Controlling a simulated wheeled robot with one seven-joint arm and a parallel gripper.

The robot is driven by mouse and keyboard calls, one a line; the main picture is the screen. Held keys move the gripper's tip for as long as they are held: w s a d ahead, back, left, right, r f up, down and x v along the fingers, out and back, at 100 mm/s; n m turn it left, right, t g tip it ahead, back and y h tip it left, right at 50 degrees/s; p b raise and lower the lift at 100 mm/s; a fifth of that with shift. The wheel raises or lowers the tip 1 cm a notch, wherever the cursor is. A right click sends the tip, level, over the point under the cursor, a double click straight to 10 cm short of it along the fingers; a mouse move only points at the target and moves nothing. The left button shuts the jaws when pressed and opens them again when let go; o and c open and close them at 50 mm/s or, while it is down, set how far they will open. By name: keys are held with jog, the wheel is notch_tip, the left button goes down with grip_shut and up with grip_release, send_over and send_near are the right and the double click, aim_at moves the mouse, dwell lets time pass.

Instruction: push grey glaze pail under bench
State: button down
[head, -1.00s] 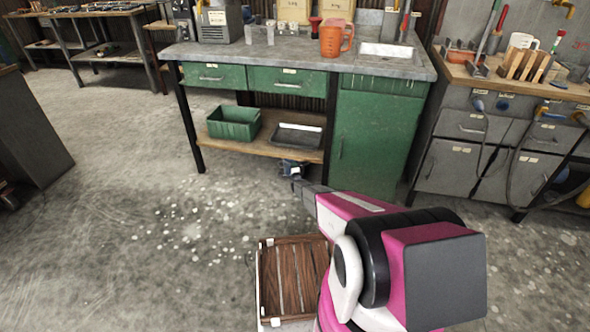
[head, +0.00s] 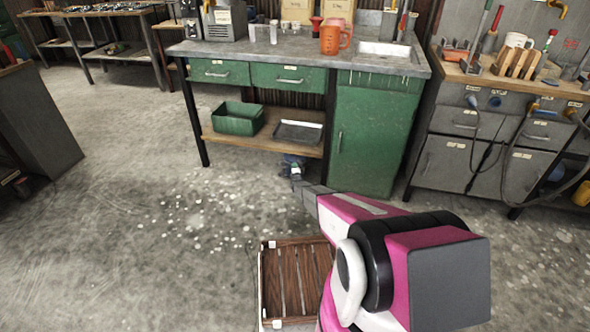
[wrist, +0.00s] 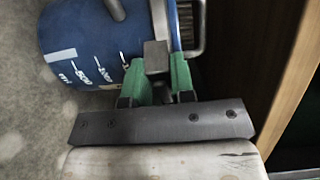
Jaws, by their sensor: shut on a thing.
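A blue rounded container (wrist: 88,40) with a white label strip and white marks fills the upper left of the wrist view. It appears as a small dark blue shape (head: 292,162) in the head view, at the front edge of the green bench's (head: 383,140) lower shelf, mostly hidden by my wrist. No plainly grey pail can be made out. My gripper (wrist: 157,72) has green fingers, shut on a small grey piece, seemingly a handle part of the blue container. My gripper (head: 297,176) is low, just in front of the bench opening. A metal loop shows beside the container.
The wooden lower shelf (head: 225,138) holds a green bin (head: 237,124) and a dark tray (head: 297,131). A slatted wooden crate (head: 291,280) is below my arm. A grey cabinet (head: 473,150) stands right. The speckled floor at left is open.

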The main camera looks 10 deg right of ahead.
jog(key=c, duration=0.9)
grip_release()
jog(key=shift+s, duration=0.1)
jog(key=s, duration=1)
jog(key=shift+s+a, duration=0.1)
jog(key=shift+s, duration=0.25)
